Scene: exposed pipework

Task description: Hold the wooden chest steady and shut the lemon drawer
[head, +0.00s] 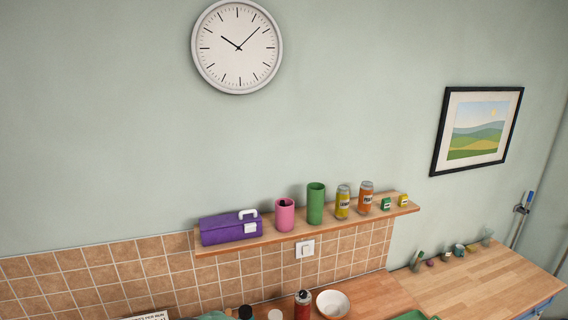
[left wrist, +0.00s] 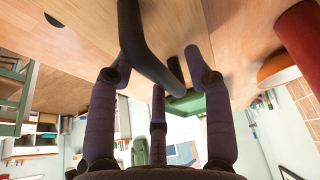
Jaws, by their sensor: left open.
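I cannot make out the wooden chest or the lemon drawer in either view. I see nothing clearly held. My right gripper is in neither view.
A red bottle (head: 302,305) and a white bowl (head: 333,304) stand on the counter. A green tray (left wrist: 185,107) lies beyond my fingers. A wall shelf (head: 300,232) holds a purple toolbox (head: 229,229), a pink cup (head: 285,215), a green cylinder (head: 315,204) and cans.

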